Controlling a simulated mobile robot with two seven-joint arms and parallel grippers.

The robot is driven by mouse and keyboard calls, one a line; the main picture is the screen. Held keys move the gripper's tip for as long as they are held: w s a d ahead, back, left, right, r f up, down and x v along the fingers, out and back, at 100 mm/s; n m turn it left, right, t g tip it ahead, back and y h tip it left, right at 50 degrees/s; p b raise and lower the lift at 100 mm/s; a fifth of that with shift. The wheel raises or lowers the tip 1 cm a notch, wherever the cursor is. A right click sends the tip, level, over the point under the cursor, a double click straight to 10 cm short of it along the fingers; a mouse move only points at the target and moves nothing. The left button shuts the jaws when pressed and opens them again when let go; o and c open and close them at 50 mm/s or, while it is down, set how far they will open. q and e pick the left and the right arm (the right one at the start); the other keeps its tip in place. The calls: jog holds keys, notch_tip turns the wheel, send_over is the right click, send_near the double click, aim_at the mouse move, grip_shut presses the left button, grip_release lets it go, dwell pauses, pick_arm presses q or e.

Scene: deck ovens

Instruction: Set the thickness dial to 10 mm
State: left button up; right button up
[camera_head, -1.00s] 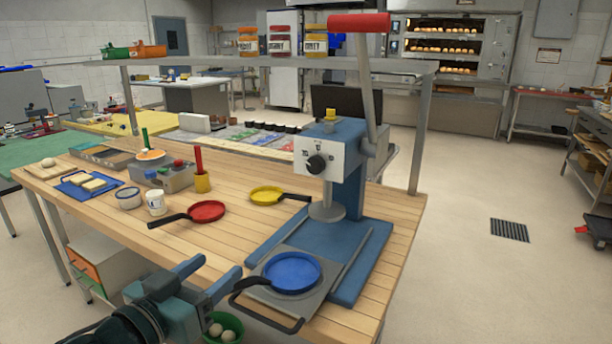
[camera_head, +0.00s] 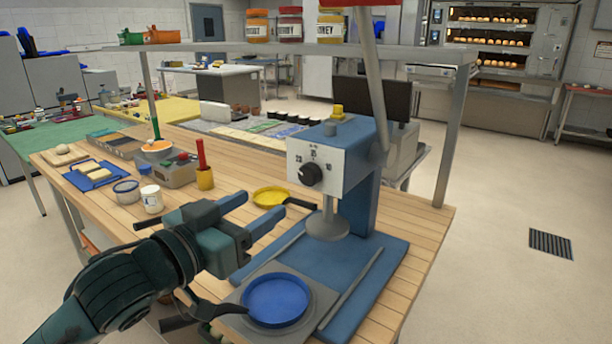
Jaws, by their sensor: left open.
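The thickness dial (camera_head: 311,174) is a round black knob on the white front plate (camera_head: 330,163) of a blue press (camera_head: 355,150). Dark marks sit on the plate above the knob; their numbers and the knob's exact setting are too small to read surely. My left gripper (camera_head: 252,212) is open and empty, left of the dial and a little lower, apart from it. Its two fingers point toward the press. My right gripper is out of view.
Below the press head, a blue pan (camera_head: 276,299) rests on a grey plate. A yellow pan (camera_head: 270,196) lies behind my left gripper. The press lever (camera_head: 372,75) rises at the right.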

aim_at(306, 177)
pick_arm(q)
jog(key=p+x, duration=0.1)
jog(key=x, duration=1)
jog(key=shift+s, duration=0.1)
jog(key=shift+w+d, duration=0.25)
jog(key=shift+w, duration=0.1)
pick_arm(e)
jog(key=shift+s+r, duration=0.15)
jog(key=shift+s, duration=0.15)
pick_arm(q)
jog(key=shift+c, duration=0.7)
jog(key=c, duration=0.8)
jog(key=shift+c, duration=0.2)
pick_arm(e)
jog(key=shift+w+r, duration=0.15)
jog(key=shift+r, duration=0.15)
